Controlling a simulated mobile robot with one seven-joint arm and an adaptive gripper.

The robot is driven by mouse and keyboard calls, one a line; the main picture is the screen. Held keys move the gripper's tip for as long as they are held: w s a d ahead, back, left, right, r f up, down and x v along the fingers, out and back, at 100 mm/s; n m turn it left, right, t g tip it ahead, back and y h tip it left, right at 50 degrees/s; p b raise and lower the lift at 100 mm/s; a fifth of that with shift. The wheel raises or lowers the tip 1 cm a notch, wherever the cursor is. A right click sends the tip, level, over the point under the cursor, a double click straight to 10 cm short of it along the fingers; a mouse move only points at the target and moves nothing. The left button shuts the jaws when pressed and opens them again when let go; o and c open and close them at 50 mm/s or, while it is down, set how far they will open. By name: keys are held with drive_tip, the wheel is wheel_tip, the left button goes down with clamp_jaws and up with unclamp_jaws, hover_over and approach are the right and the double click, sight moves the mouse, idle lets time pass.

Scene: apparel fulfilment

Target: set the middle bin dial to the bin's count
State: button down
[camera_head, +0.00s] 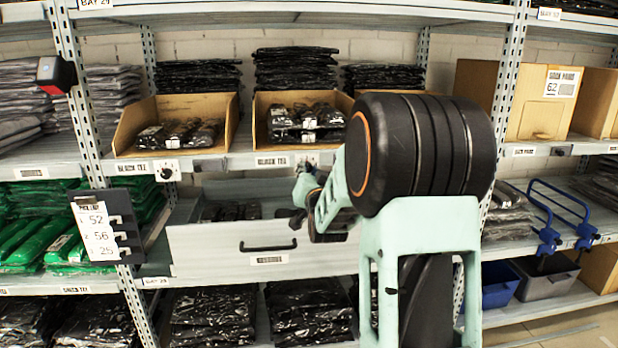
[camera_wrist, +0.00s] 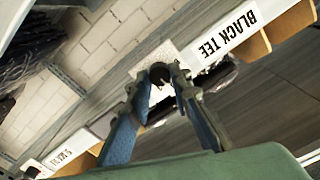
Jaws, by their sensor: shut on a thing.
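The middle bin (camera_head: 259,128) is an open cardboard box on the shelf holding several black packages in clear wrap. Their exact number is hard to tell. The shelf edge below it carries a "BLACK TEE" label (camera_wrist: 226,46) and a pale dial plate (camera_head: 310,158). In the wrist view the dark dial knob (camera_wrist: 159,72) sits on the speckled plate. My gripper (camera_wrist: 162,84) is shut on the knob, one finger on each side. In the head view my gripper (camera_head: 304,184) is just below the plate. The knob's setting cannot be read.
A left bin (camera_head: 124,128) has its own dial (camera_head: 167,172). A pulled-out drawer (camera_head: 215,255) with a black handle stands below my gripper. A pick list sign (camera_head: 99,228) hangs on the left post.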

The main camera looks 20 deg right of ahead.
drive_tip(key=shift+m, duration=0.3)
drive_tip(key=c, duration=1.7)
unclamp_jaws()
drive_tip(key=shift+c, duration=0.2)
drive_tip(key=v, duration=1.2)
